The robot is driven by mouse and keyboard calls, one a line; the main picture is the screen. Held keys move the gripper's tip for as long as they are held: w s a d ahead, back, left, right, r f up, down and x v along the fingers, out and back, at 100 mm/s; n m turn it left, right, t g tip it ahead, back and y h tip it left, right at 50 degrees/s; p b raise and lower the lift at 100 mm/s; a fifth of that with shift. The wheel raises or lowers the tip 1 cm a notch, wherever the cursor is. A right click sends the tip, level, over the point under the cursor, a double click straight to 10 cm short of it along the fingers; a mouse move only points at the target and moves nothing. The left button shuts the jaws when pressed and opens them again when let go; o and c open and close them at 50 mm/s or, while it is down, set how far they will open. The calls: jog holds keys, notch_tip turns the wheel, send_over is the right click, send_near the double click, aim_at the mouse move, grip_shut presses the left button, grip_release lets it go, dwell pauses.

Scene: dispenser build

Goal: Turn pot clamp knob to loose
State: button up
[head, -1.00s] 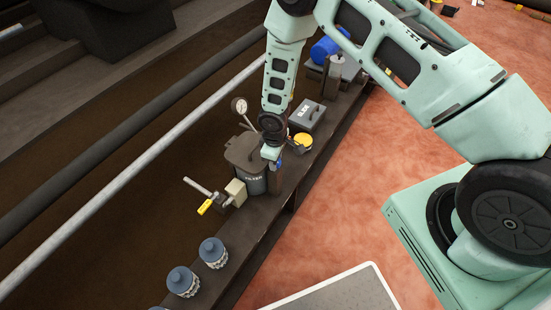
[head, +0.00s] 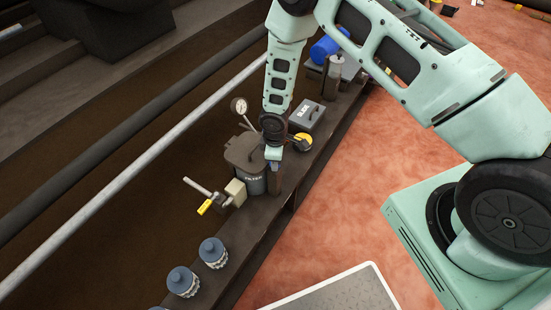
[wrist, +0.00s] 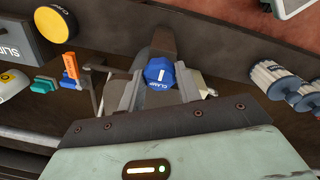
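The clamp knob (wrist: 160,72) is blue with a white line, labelled CLAMP, and shows in the wrist view; the line stands nearly upright there. My gripper (wrist: 160,82) has one finger on each side of the knob. The fingers look spread, with a narrow gap at the left; contact on the right cannot be told. In the head view my gripper (head: 273,168) points down at the near side of the dark pot (head: 243,155) marked FILTER. My gripper hides the knob there.
A yellow round part (head: 303,141) and a grey labelled box (head: 307,115) stand behind my gripper on the narrow bench. A gauge (head: 239,106) rises behind the pot.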

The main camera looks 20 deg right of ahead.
jog(key=o, duration=0.4)
jog(key=shift+s+a+r+p, duration=0.1)
jog(key=shift+r+p, duration=0.15)
jog(key=shift+r, duration=2.65)
jog(key=shift+s+a+r+p, duration=0.1)
jog(key=shift+s+r+p, duration=0.1)
jog(key=shift+r, duration=2.75)
jog(key=shift+s+r+p, duration=0.1)
jog(key=shift+r+p, duration=0.15)
jog(key=shift+r, duration=2.65)
jog(key=s+a+r+m+p, duration=0.1)
jog(key=s+a+r+p, duration=0.15)
jog(key=s+r, duration=0.45)
jog(key=s+a+r+m+p, duration=0.1)
jog(key=s+a+r+p, duration=0.15)
jog(key=r, duration=0.85)
jog(key=s+r+m, duration=0.1)
jog(key=s+r, duration=0.2)
jog(key=s, duration=0.2)
jog(key=s+r+m+p, duration=0.1)
jog(key=s+r, duration=0.3)
jog(key=s, duration=0.2)
jog(key=s+r+p, duration=0.1)
jog(key=s+r, duration=0.3)
jog(key=s, duration=0.2)
jog(key=shift+a+r+m+g+y, duration=0.2)
jog(key=shift+a+m+g+y, duration=0.1)
jog(key=shift+m+y, duration=0.1)
